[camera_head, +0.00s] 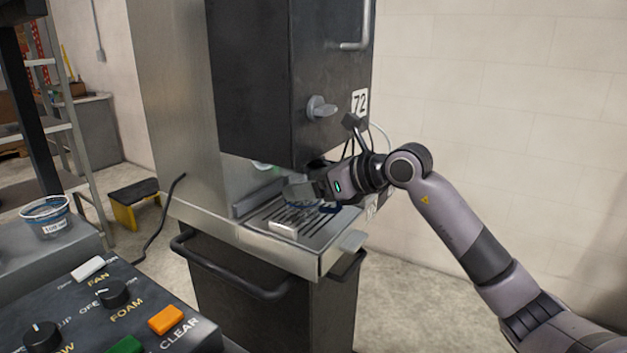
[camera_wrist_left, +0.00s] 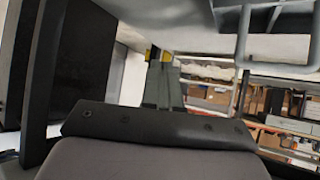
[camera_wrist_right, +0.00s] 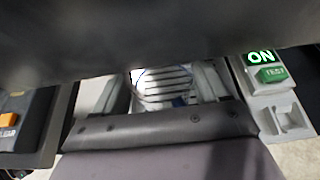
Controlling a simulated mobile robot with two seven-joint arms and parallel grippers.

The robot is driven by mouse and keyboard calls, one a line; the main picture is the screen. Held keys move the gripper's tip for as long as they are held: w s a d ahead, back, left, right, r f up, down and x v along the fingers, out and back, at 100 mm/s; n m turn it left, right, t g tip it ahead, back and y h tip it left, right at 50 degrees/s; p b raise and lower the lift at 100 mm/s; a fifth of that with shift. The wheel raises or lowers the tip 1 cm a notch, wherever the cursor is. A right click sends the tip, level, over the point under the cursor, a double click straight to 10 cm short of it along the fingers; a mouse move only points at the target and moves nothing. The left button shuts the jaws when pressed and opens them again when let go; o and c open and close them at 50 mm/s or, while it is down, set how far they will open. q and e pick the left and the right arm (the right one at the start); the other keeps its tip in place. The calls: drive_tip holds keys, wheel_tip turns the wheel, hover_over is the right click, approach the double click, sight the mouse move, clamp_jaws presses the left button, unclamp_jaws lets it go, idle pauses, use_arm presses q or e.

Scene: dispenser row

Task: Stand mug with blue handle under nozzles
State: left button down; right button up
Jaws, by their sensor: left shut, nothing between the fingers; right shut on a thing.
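My right gripper (camera_head: 302,191) reaches in from the right, low over the slotted drip tray (camera_head: 317,235) beneath the dispenser's dark head. It is shut on the mug with the blue handle, which the gripper mostly hides. A blue part of the mug (camera_head: 330,208) shows below the fingers. In the right wrist view, a blue patch of the mug (camera_wrist_right: 180,101) and a thin curved rim show between the fingers, with tray slots behind. I cannot tell whether its base touches the tray. The nozzles are mostly hidden. My left gripper (camera_wrist_left: 163,85) is shut and empty, away from the tray.
A control panel (camera_head: 70,315) with knobs and buttons fills the lower left. The dispenser head (camera_head: 290,80) hangs close above my right gripper.

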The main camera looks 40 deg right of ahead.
use_arm(q)
drive_tip(key=shift+w+d+r, duration=0.15)
drive_tip(key=shift+r, duration=0.15)
drive_tip(key=shift+f+b, duration=0.4)
drive_tip(key=shift+f, duration=0.05)
use_arm(e)
drive_tip(key=shift+f, duration=0.5)
drive_tip(key=shift+f, duration=0.2)
use_arm(q)
drive_tip(key=shift+f, duration=0.2)
use_arm(e)
drive_tip(key=o, duration=1.4)
drive_tip(key=shift+r, duration=0.1)
drive_tip(key=b+v, duration=0.1)
drive_tip(key=v, duration=0.5)
use_arm(q)
drive_tip(key=shift+w+f+b, duration=0.1)
drive_tip(key=shift+f+b, duration=0.2)
use_arm(e)
drive_tip(key=shift+s+d+r, duration=0.15)
drive_tip(key=shift+s+d, duration=0.05)
drive_tip(key=shift+s, duration=0.35)
use_arm(q)
drive_tip(key=shift+d, duration=0.1)
